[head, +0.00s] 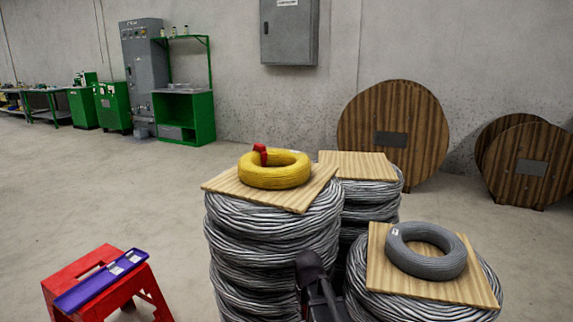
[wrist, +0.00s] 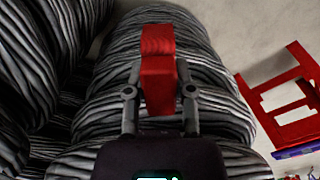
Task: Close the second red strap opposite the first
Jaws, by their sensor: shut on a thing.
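A yellow cable coil (head: 275,170) lies on a wooden board on top of a tall stack of grey cable. One red strap (head: 260,154) stands up at the left part of its ring. In the wrist view my gripper (wrist: 160,92) is shut on a second red strap (wrist: 158,50), a folded band held upright between the two fingertips. Grey cable windings show behind it. The yellow coil is not in the wrist view. In the head view only a dark part of my arm shows at the bottom, and the held strap is hidden. I see no blue cable.
A grey coil (head: 427,251) lies on a board on a lower stack at right. Another board-topped stack (head: 358,165) stands behind. Wooden reels (head: 393,110) lean by the wall.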

